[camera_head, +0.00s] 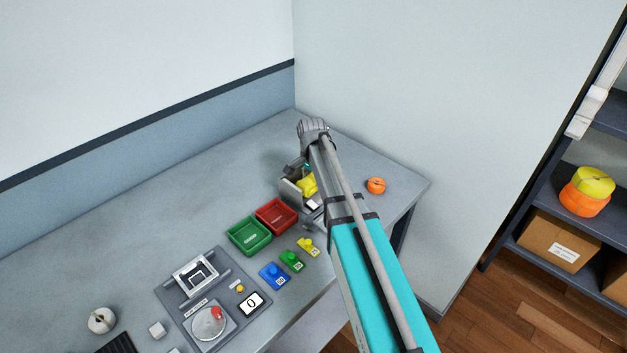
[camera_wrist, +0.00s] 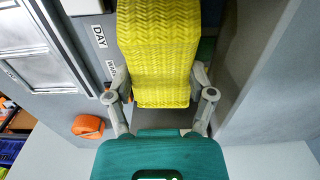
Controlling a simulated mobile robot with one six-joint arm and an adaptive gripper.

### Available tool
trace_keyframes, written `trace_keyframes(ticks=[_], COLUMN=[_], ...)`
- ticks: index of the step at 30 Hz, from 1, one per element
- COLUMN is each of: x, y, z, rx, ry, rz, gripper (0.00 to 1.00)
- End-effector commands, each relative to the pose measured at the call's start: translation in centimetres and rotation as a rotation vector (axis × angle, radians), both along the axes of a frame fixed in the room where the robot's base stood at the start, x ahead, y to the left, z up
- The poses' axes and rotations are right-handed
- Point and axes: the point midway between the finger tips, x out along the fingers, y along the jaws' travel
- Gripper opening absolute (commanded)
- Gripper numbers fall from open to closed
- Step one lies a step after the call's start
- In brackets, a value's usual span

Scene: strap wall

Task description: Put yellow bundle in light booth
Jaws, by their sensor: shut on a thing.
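The yellow bundle (camera_wrist: 157,60) is a woven, strap-like block filling the top middle of the wrist view. My gripper (camera_wrist: 160,88) is shut on it, with a grey finger on each side. In the head view the yellow bundle (camera_head: 308,186) shows at the grey box-like light booth (camera_head: 289,192), below my wrist. My arm hides much of the booth. Labels, one reading DAY, lie beside the bundle in the wrist view. I cannot tell whether the bundle rests on the booth floor or hangs above it.
A red tray (camera_head: 277,215) and a green tray (camera_head: 249,235) stand left of the booth. An orange bundle (camera_head: 376,185) lies to its right. Blue, green and yellow labelled pieces (camera_head: 291,261) line the front. The back of the bench is clear; a wall (camera_head: 370,90) rises behind.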

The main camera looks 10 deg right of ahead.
Motion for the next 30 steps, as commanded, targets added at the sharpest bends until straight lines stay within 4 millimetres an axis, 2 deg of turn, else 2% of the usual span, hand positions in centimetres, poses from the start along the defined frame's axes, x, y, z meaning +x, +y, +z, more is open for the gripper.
trace_keyframes(ticks=[5, 6, 11, 30], x=[-0.01, 0.0, 0.0, -0.01], y=[0.03, 0.04, 0.05, 0.12], z=[-0.37, -0.38, -0.28, 0.28], rx=[0.0, 0.0, 0.0, 0.0], ry=[0.0, 0.0, 0.0, 0.0], rz=[0.0, 0.0, 0.001, 0.001], gripper=[0.22, 0.72, 1.0, 1.0])
